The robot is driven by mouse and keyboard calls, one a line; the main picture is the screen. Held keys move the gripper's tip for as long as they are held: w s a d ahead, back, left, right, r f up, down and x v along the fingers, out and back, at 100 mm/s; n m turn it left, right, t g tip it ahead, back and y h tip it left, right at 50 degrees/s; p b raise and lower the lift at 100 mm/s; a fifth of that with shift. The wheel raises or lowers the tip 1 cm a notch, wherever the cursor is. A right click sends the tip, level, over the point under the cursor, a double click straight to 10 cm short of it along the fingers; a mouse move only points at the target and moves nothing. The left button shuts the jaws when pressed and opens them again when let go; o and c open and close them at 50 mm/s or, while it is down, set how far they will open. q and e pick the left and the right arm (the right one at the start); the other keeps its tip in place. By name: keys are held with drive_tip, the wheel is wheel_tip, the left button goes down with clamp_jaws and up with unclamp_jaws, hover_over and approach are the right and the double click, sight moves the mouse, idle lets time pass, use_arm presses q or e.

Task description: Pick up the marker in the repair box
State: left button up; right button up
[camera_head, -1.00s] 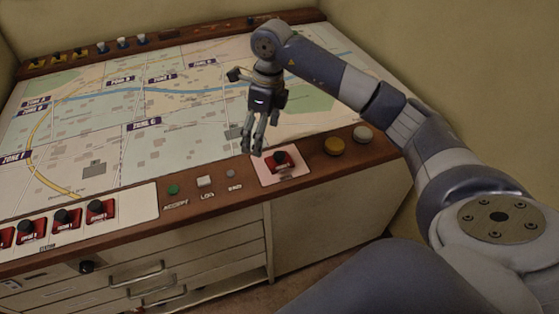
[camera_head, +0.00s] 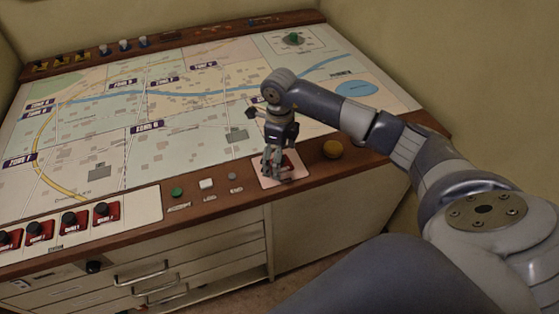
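The marker (camera_head: 289,163) has a red base, most of it hidden behind my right gripper. It sits in the pale pink repair box (camera_head: 268,184) on the wooden front rail, right of the small buttons. My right gripper (camera_head: 270,174) points down over the marker, its fingers at or just in front of it. I cannot tell whether the fingers touch the marker or how far they are closed. My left gripper is not in view.
Several similar red markers with black knobs (camera_head: 106,211) stand at the front left. Green (camera_head: 177,192), white (camera_head: 206,184) and grey (camera_head: 232,176) buttons lie left of the box. The map (camera_head: 150,100) is mostly clear.

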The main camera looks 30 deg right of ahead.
drive_tip(key=shift+f, duration=0.45)
drive_tip(key=shift+c, duration=0.6)
